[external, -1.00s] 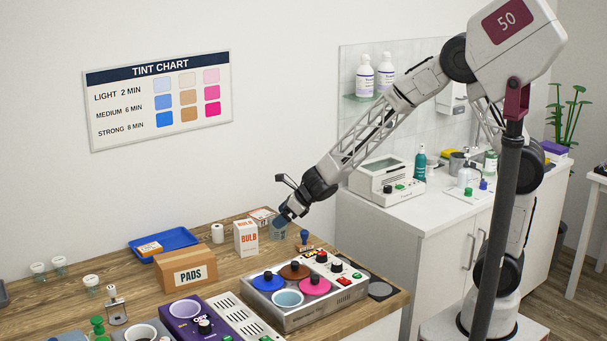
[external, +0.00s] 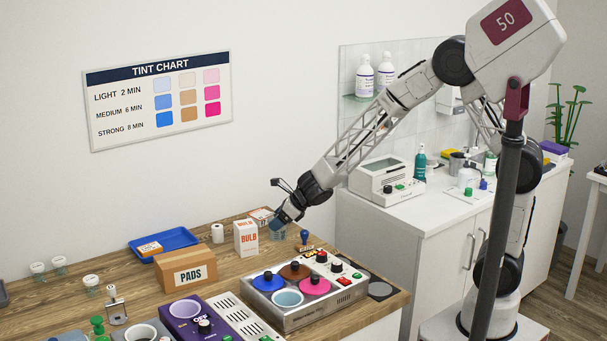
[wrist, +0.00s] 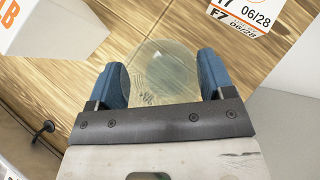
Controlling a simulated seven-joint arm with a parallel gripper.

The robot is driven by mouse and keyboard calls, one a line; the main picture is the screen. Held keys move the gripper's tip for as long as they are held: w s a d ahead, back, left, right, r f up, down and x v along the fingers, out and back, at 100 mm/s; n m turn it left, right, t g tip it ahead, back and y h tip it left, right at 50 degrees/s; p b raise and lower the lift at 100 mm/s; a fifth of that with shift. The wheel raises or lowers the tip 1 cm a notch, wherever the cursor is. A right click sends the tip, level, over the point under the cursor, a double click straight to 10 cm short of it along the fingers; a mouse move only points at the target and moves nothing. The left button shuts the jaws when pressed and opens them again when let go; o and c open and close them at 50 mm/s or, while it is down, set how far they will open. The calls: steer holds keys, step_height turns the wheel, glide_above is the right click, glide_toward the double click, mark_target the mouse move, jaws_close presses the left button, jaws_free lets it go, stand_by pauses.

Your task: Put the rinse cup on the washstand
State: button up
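The rinse cup appears to be the clear, see-through cup (wrist: 163,88) standing on the wooden counter; in the external view (external: 278,234) it is small and partly covered by my gripper (external: 280,221). In the wrist view my gripper (wrist: 160,62) has its two blue fingers spread, one on each side of the cup. Whether either finger touches it, I cannot tell. The washstand appears to be the white cabinet (external: 400,216) at the right, with a white top and a tiled splashback.
A bulb box (external: 246,238) stands just left of the cup, a stamp (external: 304,240) just right. A warmer with coloured lids (external: 305,300) is in front.

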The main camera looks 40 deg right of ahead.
steer(key=c, duration=0.4)
steer(key=shift+r, duration=0.1)
steer(key=shift+c, duration=0.2)
step_height(320, 180, up, 10)
stand_by(0.6)
stand_by(0.4)
stand_by(0.4)
